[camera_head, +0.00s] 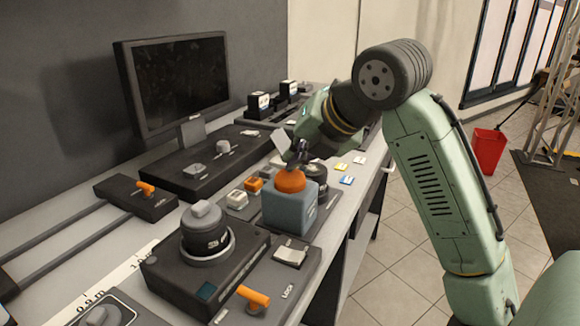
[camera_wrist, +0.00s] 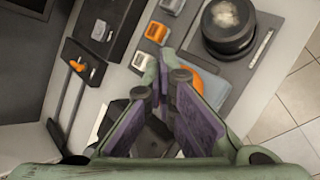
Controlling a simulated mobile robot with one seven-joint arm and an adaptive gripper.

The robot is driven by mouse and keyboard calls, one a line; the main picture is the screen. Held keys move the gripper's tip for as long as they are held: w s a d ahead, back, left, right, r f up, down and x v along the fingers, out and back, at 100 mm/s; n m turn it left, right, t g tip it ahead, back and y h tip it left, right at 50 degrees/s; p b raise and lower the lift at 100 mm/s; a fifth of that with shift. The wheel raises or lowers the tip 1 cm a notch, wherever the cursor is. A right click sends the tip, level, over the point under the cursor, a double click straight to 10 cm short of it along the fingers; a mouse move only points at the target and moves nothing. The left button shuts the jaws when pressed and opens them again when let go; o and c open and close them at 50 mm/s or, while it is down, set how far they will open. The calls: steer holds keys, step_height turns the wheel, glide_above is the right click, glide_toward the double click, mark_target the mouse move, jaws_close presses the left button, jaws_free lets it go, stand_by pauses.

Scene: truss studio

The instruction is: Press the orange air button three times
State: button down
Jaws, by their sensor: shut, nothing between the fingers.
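The orange air button (camera_head: 291,181) is a dome on top of a blue-grey box (camera_head: 288,212) on the bench. My gripper (camera_head: 293,164) is shut and empty, with its fingertips at the top of the dome; I cannot tell whether they touch it. In the wrist view my gripper (camera_wrist: 168,75) shows its purple-lined fingers together at the tips. The orange button (camera_wrist: 207,76) is partly hidden behind the right finger there.
A black knob unit (camera_head: 206,240) stands nearer on the bench. An orange lever (camera_head: 254,297) and a small orange switch (camera_head: 254,184) are close by. A monitor (camera_head: 178,80) stands behind. Floor right of the bench is clear near its edge, with a red bin (camera_head: 487,150) beyond.

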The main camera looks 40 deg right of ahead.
mark_target(296, 171)
steer(key=shift+r+p, duration=0.45)
steer(key=shift+r, duration=0.35)
step_height(296, 171, up, 5)
steer(key=p, duration=0.4)
steer(key=shift+s+f, duration=0.1)
stand_by(0.6)
